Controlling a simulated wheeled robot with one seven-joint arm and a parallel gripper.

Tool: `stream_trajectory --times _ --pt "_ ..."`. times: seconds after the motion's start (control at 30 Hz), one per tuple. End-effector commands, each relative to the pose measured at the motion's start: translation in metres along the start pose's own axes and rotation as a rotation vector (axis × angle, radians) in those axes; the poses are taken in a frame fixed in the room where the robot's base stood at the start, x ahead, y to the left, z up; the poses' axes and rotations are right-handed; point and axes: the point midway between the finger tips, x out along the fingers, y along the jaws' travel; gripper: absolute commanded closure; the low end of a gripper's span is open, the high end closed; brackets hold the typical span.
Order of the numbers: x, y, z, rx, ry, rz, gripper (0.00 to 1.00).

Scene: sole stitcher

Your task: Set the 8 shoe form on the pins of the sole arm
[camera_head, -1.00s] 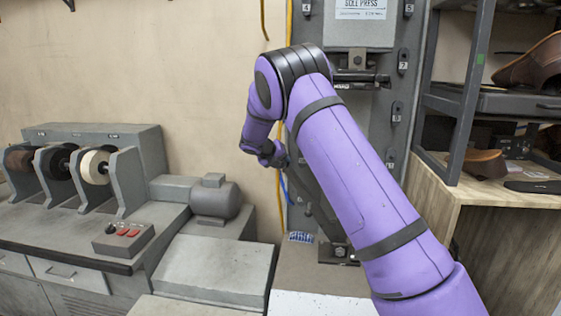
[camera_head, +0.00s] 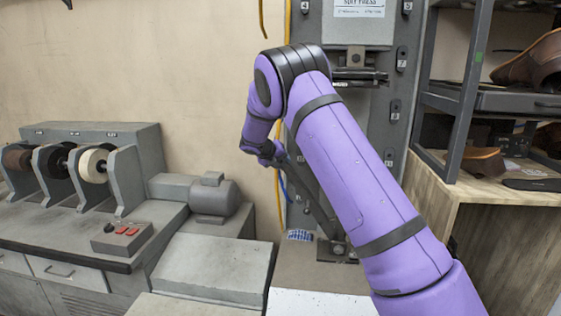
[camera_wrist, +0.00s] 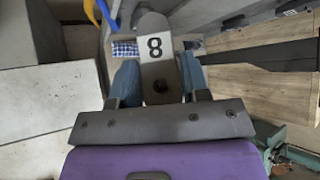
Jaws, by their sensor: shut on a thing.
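The 8 shoe form (camera_wrist: 158,25) is a grey piece with a black 8 on a white label and a dark round hole near its close end. My gripper (camera_wrist: 160,75) has its blue fingers shut on both sides of it in the wrist view. A dark slanting bar (camera_head: 318,208) on the press, partly behind my arm, may be the sole arm. No pins can be made out in either view.
The grey press column (camera_head: 372,125) stands behind my arm. A blue-and-white patterned item (camera_head: 299,235) lies by its foot and also shows in the wrist view (camera_wrist: 124,48). A polishing machine (camera_head: 95,165) stands left; a shelf with shoes (camera_head: 535,62) stands right.

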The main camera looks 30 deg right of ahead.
Motion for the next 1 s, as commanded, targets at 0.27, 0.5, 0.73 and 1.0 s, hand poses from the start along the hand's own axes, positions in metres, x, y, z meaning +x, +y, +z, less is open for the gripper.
stream_trajectory --times 0.27,0.5,0.73,1.0 --pt "0.000 -0.001 0.001 0.000 -0.001 0.000 0.51" --pt "0.000 0.000 0.000 0.000 -0.001 0.000 0.28" --pt "-0.005 0.000 0.000 -0.001 0.000 0.001 0.28" --pt "-0.049 0.000 0.001 0.000 -0.003 0.002 0.28"
